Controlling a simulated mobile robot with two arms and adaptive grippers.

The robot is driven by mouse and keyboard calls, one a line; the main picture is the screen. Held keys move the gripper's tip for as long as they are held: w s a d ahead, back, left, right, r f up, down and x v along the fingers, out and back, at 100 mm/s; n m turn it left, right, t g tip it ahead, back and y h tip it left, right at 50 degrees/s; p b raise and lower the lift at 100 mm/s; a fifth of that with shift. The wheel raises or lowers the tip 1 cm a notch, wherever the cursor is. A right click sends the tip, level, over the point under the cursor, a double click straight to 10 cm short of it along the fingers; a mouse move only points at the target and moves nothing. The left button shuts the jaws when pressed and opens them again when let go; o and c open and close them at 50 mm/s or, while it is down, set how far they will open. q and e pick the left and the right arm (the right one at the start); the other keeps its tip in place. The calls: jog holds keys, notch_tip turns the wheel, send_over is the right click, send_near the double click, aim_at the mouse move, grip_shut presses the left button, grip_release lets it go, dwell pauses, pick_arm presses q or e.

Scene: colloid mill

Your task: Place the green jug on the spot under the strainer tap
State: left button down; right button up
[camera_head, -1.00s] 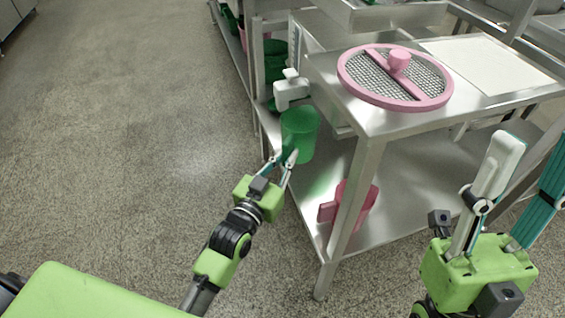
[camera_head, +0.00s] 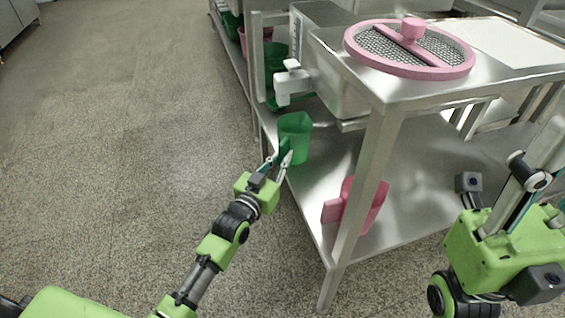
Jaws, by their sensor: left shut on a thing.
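The green jug (camera_head: 301,137) is upright near the left edge of the steel lower shelf (camera_head: 325,180). My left gripper (camera_head: 279,158) is shut on its near left side, at the handle. The white tap (camera_head: 291,82) sticks out from the metal tank above the jug and slightly left of it in the picture. I cannot tell whether the jug's base touches the shelf. The strainer (camera_head: 375,46), a pink-rimmed mesh disc with a pink knob, lies on top. My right gripper (camera_head: 545,165) is at the right edge, its fingers apart, partly cut off by the frame.
A pink jug (camera_head: 368,207) stands on the lower shelf behind the front table leg (camera_head: 372,160). More green containers (camera_head: 275,60) sit on shelves behind the tap. The floor at left is clear.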

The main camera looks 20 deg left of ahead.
dwell(0.3)
pick_arm(q)
jog(key=shift+f, duration=0.15)
jog(key=c, duration=2.1)
grip_release()
